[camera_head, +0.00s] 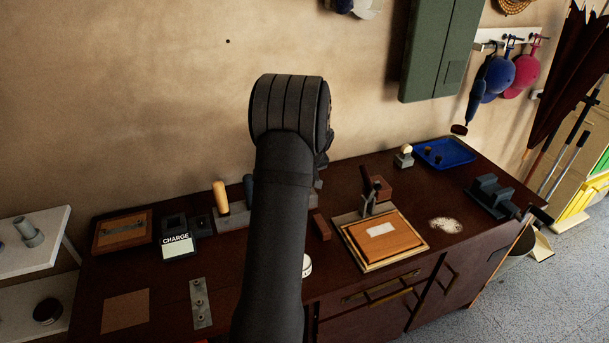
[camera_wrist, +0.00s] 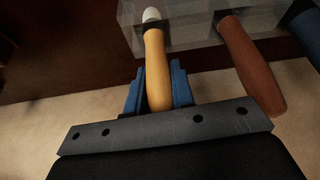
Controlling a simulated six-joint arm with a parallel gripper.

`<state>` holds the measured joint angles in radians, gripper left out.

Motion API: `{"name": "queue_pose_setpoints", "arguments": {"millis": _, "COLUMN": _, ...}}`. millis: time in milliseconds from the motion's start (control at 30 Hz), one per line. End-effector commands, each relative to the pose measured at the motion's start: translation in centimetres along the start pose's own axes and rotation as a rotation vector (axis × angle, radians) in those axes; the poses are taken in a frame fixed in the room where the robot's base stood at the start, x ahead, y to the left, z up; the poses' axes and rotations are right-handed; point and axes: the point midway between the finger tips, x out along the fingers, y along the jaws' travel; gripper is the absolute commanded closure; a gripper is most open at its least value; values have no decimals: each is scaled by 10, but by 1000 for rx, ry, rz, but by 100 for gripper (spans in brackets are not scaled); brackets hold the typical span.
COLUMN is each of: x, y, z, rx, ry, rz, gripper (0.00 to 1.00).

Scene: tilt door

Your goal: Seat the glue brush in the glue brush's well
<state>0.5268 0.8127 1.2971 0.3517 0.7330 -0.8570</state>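The glue brush (camera_wrist: 155,60) has a yellow handle and a white tip. In the wrist view it lies between the blue fingers of my gripper (camera_wrist: 159,72), which are shut on its handle. Its white tip overlaps the end of a grey block (camera_wrist: 190,35); I cannot tell whether it touches or enters a well. A brown handle (camera_wrist: 250,65) and a blue handle (camera_wrist: 306,30) stand in that block. In the head view the block (camera_head: 234,218) is partly hidden behind my arm, as are my gripper and the brush. A tan handle (camera_head: 221,196) stands at the block's left end.
The dark brown bench (camera_head: 155,275) carries a CHARGE box (camera_head: 176,240), a metal strip with knobs (camera_head: 201,303), a wooden board (camera_head: 385,240) and a blue tray (camera_head: 443,152). A green cabinet (camera_head: 440,50) hangs on the wall. A white shelf (camera_head: 30,260) stands left.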

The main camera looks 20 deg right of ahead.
Motion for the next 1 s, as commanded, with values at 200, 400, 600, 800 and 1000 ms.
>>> {"name": "queue_pose_setpoints", "arguments": {"millis": 200, "x": 0, "y": 0, "z": 0, "rx": 0, "ry": 0, "rz": 0, "gripper": 52}}
{"name": "queue_pose_setpoints", "arguments": {"millis": 400, "x": -1, "y": 0, "z": 0, "rx": 0, "ry": 1, "rz": 1, "gripper": 52}}
{"name": "queue_pose_setpoints", "arguments": {"millis": 600, "x": -18, "y": 1, "z": -1, "rx": 0, "ry": 3, "rz": 3, "gripper": 52}}
{"name": "queue_pose_setpoints", "arguments": {"millis": 800, "x": -62, "y": 1, "z": -1, "rx": 1, "ry": 5, "rz": 4, "gripper": 52}}
{"name": "queue_pose_setpoints", "arguments": {"millis": 1000, "x": -112, "y": 1, "z": -1, "rx": 1, "ry": 4, "rz": 4, "gripper": 52}}
